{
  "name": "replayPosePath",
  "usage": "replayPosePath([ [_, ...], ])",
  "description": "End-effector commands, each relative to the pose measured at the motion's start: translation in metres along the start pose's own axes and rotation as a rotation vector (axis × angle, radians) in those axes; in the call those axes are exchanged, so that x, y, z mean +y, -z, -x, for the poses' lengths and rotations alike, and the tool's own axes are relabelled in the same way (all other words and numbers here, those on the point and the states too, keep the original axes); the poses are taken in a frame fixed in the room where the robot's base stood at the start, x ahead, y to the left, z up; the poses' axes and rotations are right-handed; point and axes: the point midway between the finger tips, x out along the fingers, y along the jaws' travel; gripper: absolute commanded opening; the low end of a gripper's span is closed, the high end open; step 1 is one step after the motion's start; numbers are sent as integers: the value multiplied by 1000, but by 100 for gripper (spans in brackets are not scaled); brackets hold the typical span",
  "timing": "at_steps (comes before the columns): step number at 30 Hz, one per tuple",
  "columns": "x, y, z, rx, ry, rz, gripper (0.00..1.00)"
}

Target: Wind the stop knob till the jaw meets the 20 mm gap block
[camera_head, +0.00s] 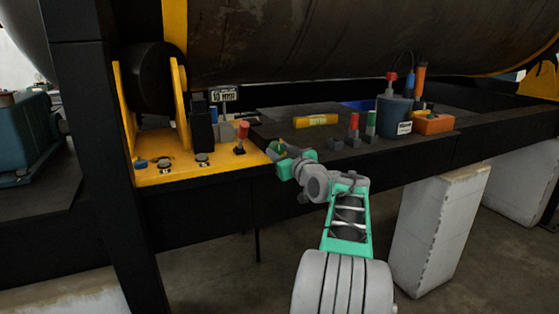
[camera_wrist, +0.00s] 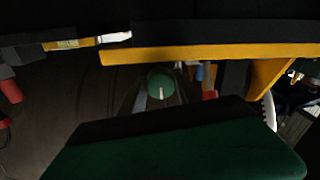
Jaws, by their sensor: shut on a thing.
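My gripper (camera_head: 279,148) is at the right end of the yellow plate (camera_head: 150,174), at the front edge of the dark bench. In the wrist view a round green knob (camera_wrist: 162,86) with a white mark sits in the middle, and my gripper is shut on it. I take it for the stop knob; my fingers largely hide it in the head view. A red-topped piece (camera_head: 242,133) stands on the yellow plate, left of my gripper. I cannot tell which piece is the 20 mm gap block, nor whether the jaw touches anything.
On the dark bench lie a yellow level (camera_head: 316,121), red- (camera_head: 354,123) and green-handled (camera_head: 371,121) pieces, a blue tub (camera_head: 393,113) of tools and an orange box (camera_head: 434,124). A small sign (camera_head: 224,95) stands behind the plate. A large drum (camera_head: 350,40) hangs over the bench.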

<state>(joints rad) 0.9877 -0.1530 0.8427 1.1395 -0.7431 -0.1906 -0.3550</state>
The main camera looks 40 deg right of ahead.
Motion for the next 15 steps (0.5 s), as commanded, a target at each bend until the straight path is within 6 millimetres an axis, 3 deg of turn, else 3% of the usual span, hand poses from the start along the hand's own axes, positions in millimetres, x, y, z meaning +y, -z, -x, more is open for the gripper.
replayPosePath([
  [8, 0, 1, 0, -1, 0, 12, 0],
  [9, 0, 1, 0, -1, 0, 11, 38],
  [15, 0, 1, 0, -1, 0, 11, 55],
])
